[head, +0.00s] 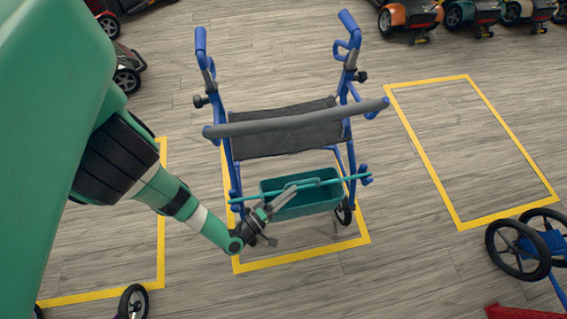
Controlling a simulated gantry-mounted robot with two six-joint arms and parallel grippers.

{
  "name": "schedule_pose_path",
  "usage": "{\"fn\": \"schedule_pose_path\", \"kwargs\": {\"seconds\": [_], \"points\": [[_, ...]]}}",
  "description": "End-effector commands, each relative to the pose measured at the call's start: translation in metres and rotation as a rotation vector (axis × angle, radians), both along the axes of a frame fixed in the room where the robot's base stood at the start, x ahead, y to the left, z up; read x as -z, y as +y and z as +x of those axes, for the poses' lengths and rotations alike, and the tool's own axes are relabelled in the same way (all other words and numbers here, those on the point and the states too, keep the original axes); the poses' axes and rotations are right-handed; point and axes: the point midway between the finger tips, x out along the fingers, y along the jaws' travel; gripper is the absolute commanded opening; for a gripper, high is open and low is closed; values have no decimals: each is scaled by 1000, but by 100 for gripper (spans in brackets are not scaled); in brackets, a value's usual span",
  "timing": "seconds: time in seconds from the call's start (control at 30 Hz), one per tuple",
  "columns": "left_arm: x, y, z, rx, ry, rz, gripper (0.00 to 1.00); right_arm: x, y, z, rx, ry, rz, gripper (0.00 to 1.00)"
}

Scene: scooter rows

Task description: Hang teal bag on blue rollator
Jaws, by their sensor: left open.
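The blue rollator (237,179) stands upright in the middle of the head view, with a dark seat (285,138) and a grey padded bar (290,123) across it. The teal bag (312,203) is an open-topped box shape at the rollator's near side, below the seat. A thin teal rod (330,182) runs across the bag's top and reaches the blue frame on both sides; whether its ends rest on the frame is unclear. My left gripper (272,216) is open at the bag's left front, by the rod and handle. Touching or apart, I cannot tell. My right gripper is out of view.
Yellow floor outlines (460,222) mark bays; the right one is empty. Scooters (408,14) line the top right, others the top left. A blue wheeled frame (545,245) stands at the right edge, and a red object (520,312) lies at bottom right.

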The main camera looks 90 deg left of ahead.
Motion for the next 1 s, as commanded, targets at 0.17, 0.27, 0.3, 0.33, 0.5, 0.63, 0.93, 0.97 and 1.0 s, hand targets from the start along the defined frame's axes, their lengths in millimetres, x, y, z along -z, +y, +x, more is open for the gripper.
{"fn": "schedule_pose_path", "kwargs": {"seconds": [0.17, 0.27, 0.3, 0.33, 0.5, 0.63, 0.93, 0.97, 1.0], "points": [[0, -10, -9, 8, -2, -4, 57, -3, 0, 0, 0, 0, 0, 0], [0, -13, -14, 6, -1, -1, 57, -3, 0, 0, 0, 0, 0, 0], [0, -13, -16, 5, 0, 0, 57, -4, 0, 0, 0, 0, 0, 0], [0, -13, -17, 5, 0, 1, 57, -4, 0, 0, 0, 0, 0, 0], [0, -14, -19, 1, 2, 4, 57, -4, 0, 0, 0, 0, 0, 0], [0, -14, -19, 0, 2, 4, 57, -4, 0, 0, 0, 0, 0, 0], [0, -14, -19, 0, 2, 4, 57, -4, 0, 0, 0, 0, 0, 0], [0, -14, -19, 0, 2, 4, 57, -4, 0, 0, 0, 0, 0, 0], [0, -14, -19, 1, 2, 4, 57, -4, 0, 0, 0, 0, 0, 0]]}}
